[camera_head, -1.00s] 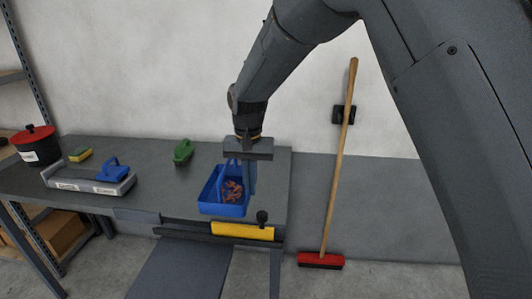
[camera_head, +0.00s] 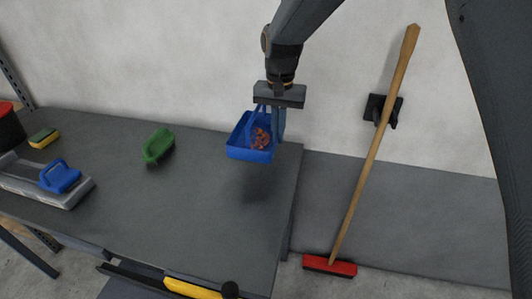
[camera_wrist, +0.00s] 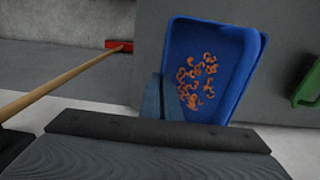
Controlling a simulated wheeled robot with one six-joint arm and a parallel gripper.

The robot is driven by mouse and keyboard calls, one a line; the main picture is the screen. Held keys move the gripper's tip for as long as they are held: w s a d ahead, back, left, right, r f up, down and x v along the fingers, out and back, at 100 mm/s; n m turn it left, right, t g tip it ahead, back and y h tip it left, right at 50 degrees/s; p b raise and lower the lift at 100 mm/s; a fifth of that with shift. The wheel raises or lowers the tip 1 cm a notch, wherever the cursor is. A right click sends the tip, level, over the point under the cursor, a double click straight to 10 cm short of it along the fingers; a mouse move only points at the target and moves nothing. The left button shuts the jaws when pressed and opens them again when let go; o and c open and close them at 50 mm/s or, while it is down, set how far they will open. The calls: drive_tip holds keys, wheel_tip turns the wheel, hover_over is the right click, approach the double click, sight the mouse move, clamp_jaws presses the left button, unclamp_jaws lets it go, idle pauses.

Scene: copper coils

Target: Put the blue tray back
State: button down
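The blue tray (camera_head: 248,154) hangs above the right part of the grey table, roughly level, with a shadow on the tabletop below it. Small copper coils (camera_head: 260,138) lie in it. My gripper (camera_head: 271,125) reaches down from above at the tray's right side and is shut on the tray; the exact grip point is partly hidden. In the wrist view the tray (camera_wrist: 241,75) fills the upper middle, with the coils (camera_wrist: 195,78) loose on its floor. A grey-blue finger (camera_wrist: 165,100) shows at its left edge.
A green brush (camera_head: 158,145), a grey tray with a blue-handled tool (camera_head: 60,176) and a yellow sponge (camera_head: 43,138) are on the table (camera_head: 200,215). A red broom (camera_head: 372,160) leans on the wall at right. The table's middle and front are clear.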

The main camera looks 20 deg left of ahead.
drive_tip(key=shift+w+f, duration=0.2)
drive_tip(key=shift+w, duration=0.1)
drive_tip(key=shift+f+p, duration=1.55)
drive_tip(key=shift+f, duration=3.2)
drive_tip(key=shift+f, duration=0.1)
drive_tip(key=c, duration=2)
unclamp_jaws()
drive_tip(key=shift+c, duration=0.2)
wheel_tip(320, 180, up, 12)
drive_tip(key=b, duration=0.4)
